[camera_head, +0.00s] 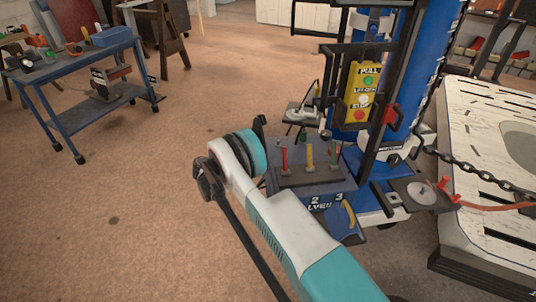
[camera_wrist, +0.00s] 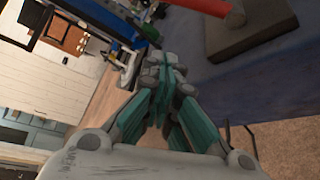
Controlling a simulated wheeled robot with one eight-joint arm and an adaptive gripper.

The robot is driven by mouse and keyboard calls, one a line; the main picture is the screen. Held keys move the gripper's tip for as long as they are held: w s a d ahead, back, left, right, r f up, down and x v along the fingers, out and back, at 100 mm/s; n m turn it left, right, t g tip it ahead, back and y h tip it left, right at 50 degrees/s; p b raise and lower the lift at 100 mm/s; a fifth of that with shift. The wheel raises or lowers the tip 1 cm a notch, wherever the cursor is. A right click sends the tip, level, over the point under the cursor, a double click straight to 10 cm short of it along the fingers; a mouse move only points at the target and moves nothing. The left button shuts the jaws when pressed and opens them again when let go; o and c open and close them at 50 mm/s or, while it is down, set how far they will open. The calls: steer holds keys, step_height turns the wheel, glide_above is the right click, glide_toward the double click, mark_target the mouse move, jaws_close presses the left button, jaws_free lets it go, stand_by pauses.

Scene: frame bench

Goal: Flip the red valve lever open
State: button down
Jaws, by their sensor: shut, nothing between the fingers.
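The red valve lever (camera_head: 285,160) stands upright at the left end of a dark plate on the blue valve box (camera_head: 318,190). A gap shows between the fingertips and the lever in the picture. In the head view my wrist mostly hides the gripper, left of the box.
A yellow push-button pendant (camera_head: 362,95) hangs on the blue column behind the box. A white slotted bench (camera_head: 492,165) and a chain (camera_head: 465,160) are at the right. A blue cart (camera_head: 82,60) with tools stands far left. The floor (camera_head: 120,215) on the left is clear.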

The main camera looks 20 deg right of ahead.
mark_target(285, 160)
steer(key=b+x, duration=0.3)
steer(key=x, duration=0.6)
steer(key=shift+d+f, duration=0.1)
steer(key=shift+f, duration=0.1)
steer(key=shift+s+d+r, duration=0.15)
steer(key=shift+s+r, duration=0.05)
steer(key=s, duration=0.1)
steer(key=s+r, duration=0.1)
steer(key=s, duration=0.1)
steer(key=shift+r+b, duration=0.3)
